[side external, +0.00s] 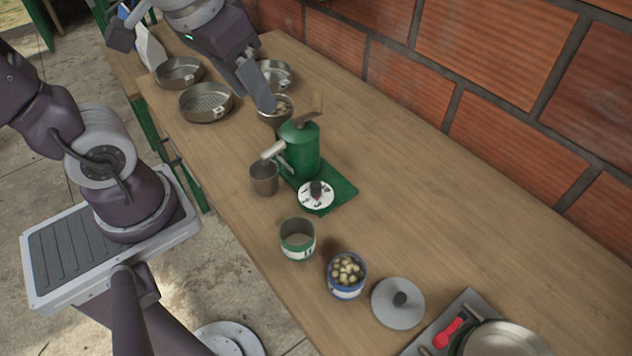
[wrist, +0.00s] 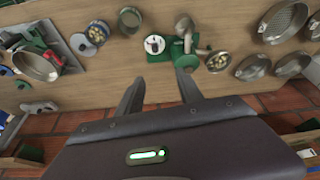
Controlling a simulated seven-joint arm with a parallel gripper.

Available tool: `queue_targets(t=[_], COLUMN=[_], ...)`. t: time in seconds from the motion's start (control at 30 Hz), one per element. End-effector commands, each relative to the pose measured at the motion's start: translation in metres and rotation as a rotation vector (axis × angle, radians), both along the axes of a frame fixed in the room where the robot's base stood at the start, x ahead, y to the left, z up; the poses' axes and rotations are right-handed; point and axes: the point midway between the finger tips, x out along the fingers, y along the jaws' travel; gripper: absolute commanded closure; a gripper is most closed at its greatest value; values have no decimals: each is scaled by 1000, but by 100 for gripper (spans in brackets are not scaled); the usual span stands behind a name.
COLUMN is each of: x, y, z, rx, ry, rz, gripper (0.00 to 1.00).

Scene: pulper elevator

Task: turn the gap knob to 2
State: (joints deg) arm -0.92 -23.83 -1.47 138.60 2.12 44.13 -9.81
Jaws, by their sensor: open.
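The gap knob is a black knob on a round white dial (side external: 317,195), mounted on the green base beside the green pulper (side external: 303,155). The dial also shows in the wrist view (wrist: 154,44). Its markings are too small to read, so I cannot tell its setting. My gripper (side external: 262,98) is above the back part of the table, near the pulper's far side and away from the dial. In the wrist view my gripper (wrist: 158,88) has its fingers spread apart with nothing between them, and the dial appears beyond the tips.
A metal cup (side external: 264,179) stands under the spout. A bean-filled metal cup (side external: 275,112) and sieves (side external: 206,103) are behind. A green-rimmed cup (side external: 298,240), blue cup of beans (side external: 347,275) and grey lid (side external: 398,303) are in front. The brick wall (side external: 490,60) borders clear table at right.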

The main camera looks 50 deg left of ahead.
Motion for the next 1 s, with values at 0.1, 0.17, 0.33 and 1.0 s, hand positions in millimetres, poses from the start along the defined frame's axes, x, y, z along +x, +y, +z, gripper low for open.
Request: queue_targets(t=[0.1, 0.17, 0.33, 1.0], x=[52, 73, 104, 109], y=[1, 1, -4, -8], z=[-48, -78, -162, -275], rx=[-26, -41, -82, -104], ry=[129, 183, 304, 358], rz=[118, 177, 314, 380], gripper=[56, 56, 56, 56])
